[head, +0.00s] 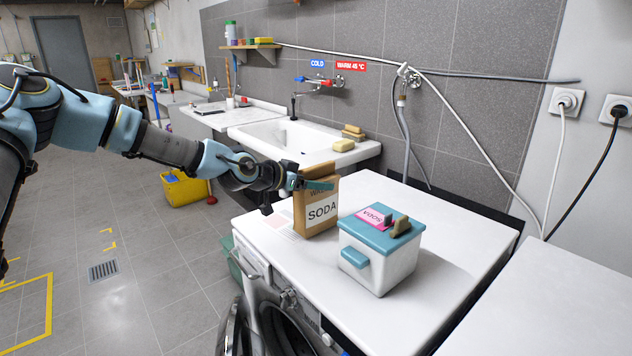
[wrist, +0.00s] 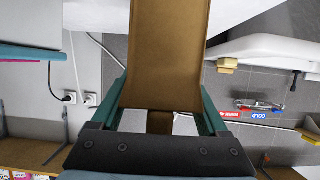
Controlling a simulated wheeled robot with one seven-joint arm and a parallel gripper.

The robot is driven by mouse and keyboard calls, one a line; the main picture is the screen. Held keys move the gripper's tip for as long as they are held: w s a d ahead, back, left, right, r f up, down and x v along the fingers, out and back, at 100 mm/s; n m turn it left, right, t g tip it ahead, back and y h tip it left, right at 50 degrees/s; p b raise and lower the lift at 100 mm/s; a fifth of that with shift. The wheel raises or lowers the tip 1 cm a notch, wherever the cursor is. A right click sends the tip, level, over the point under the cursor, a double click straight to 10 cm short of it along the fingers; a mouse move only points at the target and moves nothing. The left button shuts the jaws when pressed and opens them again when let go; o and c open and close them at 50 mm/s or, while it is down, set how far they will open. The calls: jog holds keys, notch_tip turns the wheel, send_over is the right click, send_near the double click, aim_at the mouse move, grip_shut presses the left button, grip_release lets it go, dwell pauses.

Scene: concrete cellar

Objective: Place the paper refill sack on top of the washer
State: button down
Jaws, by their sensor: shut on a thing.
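The paper refill sack (head: 319,212) is brown with a white label reading SODA. It is upright over the left part of the white washer top (head: 452,232). I cannot tell whether its base touches the washer or hangs just above it. My gripper (head: 308,184) comes in from the left and is shut on the sack's upper part. In the wrist view the sack (wrist: 168,55) lies between the two teal fingers of my gripper (wrist: 163,95). The washer's round door stands open at the front.
A white box with a teal lid (head: 378,258) and pink label stands on the washer, right of the sack. A sink (head: 290,140) with soap bars is behind. Another white surface (head: 560,305) lies at right. Bare washer top extends behind the box.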

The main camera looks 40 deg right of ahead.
jog(key=shift+f, duration=0.25)
grip_release()
jog(key=shift+f, duration=0.1)
jog(key=shift+a, duration=0.15)
jog(key=b+v, duration=0.3)
jog(key=v, duration=0.9)
jog(key=shift+b, duration=0.4)
